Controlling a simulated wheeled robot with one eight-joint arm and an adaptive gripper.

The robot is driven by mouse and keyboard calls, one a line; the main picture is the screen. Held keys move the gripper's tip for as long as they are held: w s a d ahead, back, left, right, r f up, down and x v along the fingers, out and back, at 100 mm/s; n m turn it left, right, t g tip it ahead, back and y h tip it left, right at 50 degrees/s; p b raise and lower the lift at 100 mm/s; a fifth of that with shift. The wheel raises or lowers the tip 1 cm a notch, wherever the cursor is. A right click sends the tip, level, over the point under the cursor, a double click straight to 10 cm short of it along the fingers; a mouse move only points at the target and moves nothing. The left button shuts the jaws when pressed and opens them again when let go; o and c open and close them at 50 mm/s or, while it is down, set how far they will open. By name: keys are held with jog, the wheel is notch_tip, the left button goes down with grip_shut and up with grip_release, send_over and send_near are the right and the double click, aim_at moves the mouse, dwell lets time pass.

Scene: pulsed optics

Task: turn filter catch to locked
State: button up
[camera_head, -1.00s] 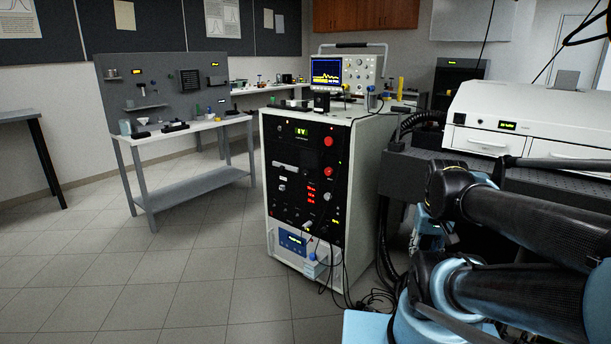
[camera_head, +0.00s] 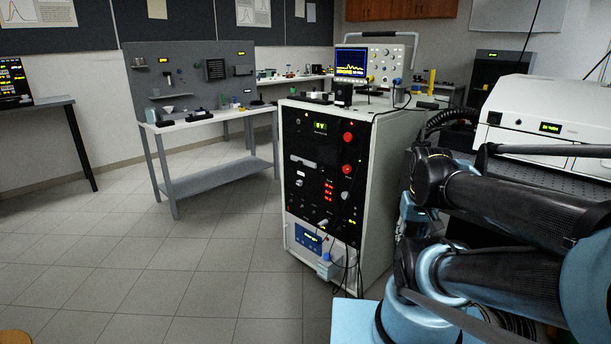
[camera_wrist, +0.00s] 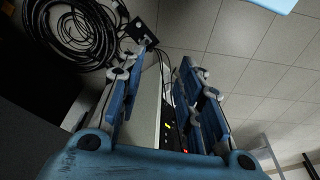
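I cannot make out the filter catch in either view. In the head view my folded arm fills the lower right, and my gripper is not seen there.
A grey workbench (camera_head: 215,185) with a pegboard stands to the left of the rack. An oscilloscope (camera_head: 373,65) sits on the rack. A white instrument housing (camera_head: 560,110) is at right. Coiled black cables (camera_wrist: 75,35) lie on the floor. Open tiled floor (camera_head: 130,270) spreads at front left.

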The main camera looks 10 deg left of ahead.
jog(key=shift+a, duration=0.35)
